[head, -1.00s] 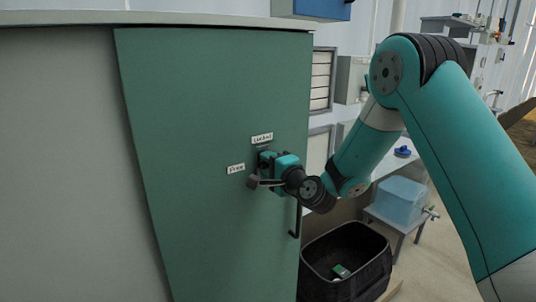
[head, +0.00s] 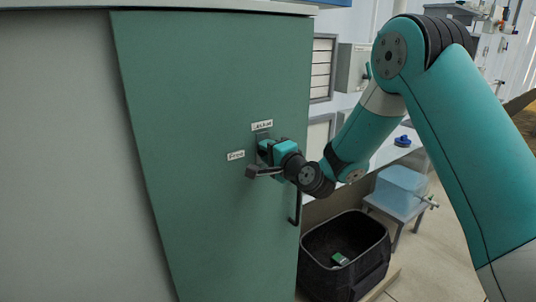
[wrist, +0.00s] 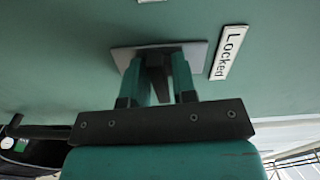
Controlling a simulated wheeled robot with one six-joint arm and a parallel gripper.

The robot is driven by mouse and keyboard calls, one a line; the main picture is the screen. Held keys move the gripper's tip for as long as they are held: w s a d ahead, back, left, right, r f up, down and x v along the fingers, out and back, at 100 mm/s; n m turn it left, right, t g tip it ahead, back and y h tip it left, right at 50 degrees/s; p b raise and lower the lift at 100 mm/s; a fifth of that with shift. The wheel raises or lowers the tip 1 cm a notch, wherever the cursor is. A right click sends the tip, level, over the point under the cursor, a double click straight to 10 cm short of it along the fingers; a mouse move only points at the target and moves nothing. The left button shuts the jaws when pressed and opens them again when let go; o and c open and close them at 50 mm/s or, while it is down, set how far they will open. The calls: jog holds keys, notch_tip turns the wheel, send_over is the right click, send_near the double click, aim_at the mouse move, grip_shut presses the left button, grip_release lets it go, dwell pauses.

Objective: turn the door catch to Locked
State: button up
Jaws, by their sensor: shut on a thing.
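The green cabinet door (head: 215,220) fills the left of the head view. A white Locked label (head: 262,125) sits above the catch, and a Free label (head: 236,155) sits to its left. In the wrist view the catch's grey plate (wrist: 196,56) lies flat on the door, with the Locked label (wrist: 229,52) at its right. My gripper (head: 264,149) is at the plate. Its two teal fingers are shut on the dark door catch (wrist: 157,72), which shows between them in the wrist view. The fingers hide much of the catch, and I cannot tell its exact angle.
A black door handle (head: 297,205) stands out below my wrist. A black basket (head: 370,245) with a small green item is on the floor to the right. A blue clear bin (head: 400,190) sits on a small stand behind it.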

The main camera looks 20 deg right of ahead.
jog(key=n+b, duration=0.4)
jog(key=shift+f, duration=0.25)
jog(key=n+b, duration=0.4)
jog(key=b, duration=0.2)
jog(key=shift+f+n, duration=0.1)
jog(key=shift+n, duration=0.3)
jog(key=n+b, duration=0.4)
jog(key=b, duration=0.1)
jog(key=shift+n+b, duration=0.3)
jog(key=shift+b, duration=0.1)
jog(key=n+b, duration=0.3)
jog(key=b, duration=0.1)
jog(key=shift+r, duration=0.2)
jog(key=shift+r+n, duration=0.1)
jog(key=shift+n, duration=0.3)
jog(key=o, duration=0.7)
